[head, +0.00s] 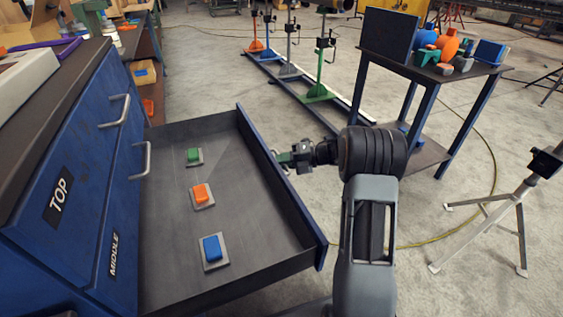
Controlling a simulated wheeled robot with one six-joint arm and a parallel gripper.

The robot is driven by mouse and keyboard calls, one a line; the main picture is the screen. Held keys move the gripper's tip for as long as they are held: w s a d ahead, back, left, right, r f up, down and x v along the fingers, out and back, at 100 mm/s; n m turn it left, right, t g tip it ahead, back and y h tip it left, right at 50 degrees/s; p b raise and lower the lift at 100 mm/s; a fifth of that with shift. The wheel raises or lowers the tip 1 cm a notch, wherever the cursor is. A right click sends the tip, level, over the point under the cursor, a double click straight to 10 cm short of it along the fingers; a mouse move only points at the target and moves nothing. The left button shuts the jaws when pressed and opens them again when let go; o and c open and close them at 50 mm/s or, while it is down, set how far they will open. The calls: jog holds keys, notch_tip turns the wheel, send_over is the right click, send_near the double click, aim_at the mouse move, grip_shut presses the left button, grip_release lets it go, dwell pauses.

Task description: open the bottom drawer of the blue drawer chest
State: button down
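The blue drawer chest (75,190) stands at the left, with drawers labelled TOP and MIDDLE closed. The drawer below them, the bottom drawer (160,262), is pulled well out, and its dark interior shows. It holds a green block (193,155), an orange block (201,193) and a blue block (212,247), each on a grey plate. My gripper (285,160) is at the outer side of the drawer's front panel (283,190), near its far half.
A dark side table (440,65) with several coloured objects stands at the back right. A metal tripod stand (495,215) is at the right. Coloured stands (320,90) on a low rail are behind. A yellow cable lies on the concrete floor, which is otherwise fairly clear around the drawer.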

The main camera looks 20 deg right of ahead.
jog(key=c, duration=1.2)
grip_release()
jog(key=p+v, duration=0.3)
jog(key=v, duration=1.1)
jog(key=shift+a+r, duration=0.15)
